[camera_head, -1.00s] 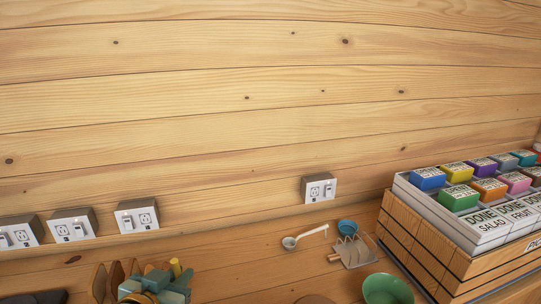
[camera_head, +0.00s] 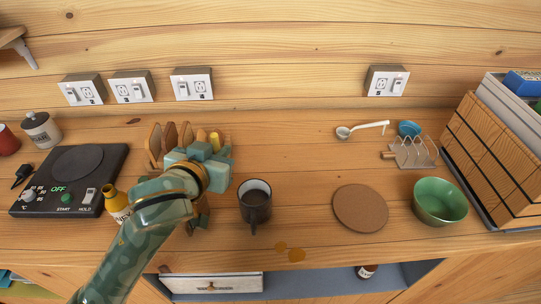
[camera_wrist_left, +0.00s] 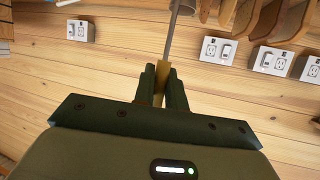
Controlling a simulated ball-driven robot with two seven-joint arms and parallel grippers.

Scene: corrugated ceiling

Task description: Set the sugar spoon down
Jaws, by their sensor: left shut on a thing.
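My left gripper (camera_head: 212,152) is over the counter, in front of several upright brown boards and left of a dark mug (camera_head: 255,198). In the left wrist view its fingers (camera_wrist_left: 162,82) are shut on the yellow-tan handle of a long utensil, which I take to be the sugar spoon (camera_wrist_left: 168,50). Its thin grey shaft runs away from the fingers. Its far end is hard to make out in the wrist view. In the head view the arm hides most of it; a yellow handle end shows. My right gripper is not in view.
A white ladle (camera_head: 362,130) lies at the back near a wire rack (camera_head: 414,154). A round cork mat (camera_head: 360,208) and green bowl (camera_head: 440,203) are right of the mug. A hot plate (camera_head: 75,165) stands left. Brown spots (camera_head: 292,253) mark the front. Clear wood lies between mug and mat.

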